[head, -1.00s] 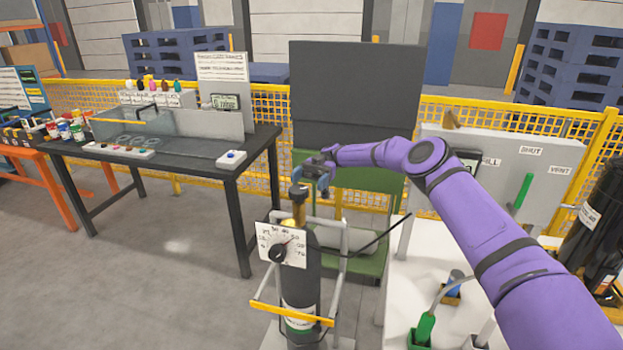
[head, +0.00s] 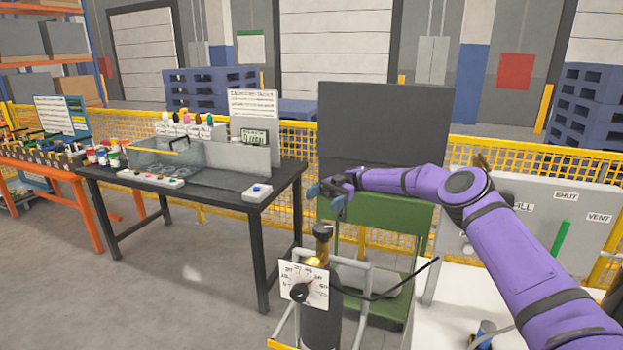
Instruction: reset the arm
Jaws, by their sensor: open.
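My gripper (head: 322,192) is at the end of my purple arm in the middle of the head view. It is open, and no object shows between its fingers. It hangs above the brass valve top of a dark gas cylinder (head: 321,325), apart from it. The arm reaches in from the lower right, bent at the elbow.
A black workbench (head: 226,203) with a clear bin and a button strip stands to the left. A green cart with a dark panel (head: 382,125) stands behind my gripper. A grey valve panel (head: 540,213) is right of the arm. Grey floor (head: 170,290) is open at lower left.

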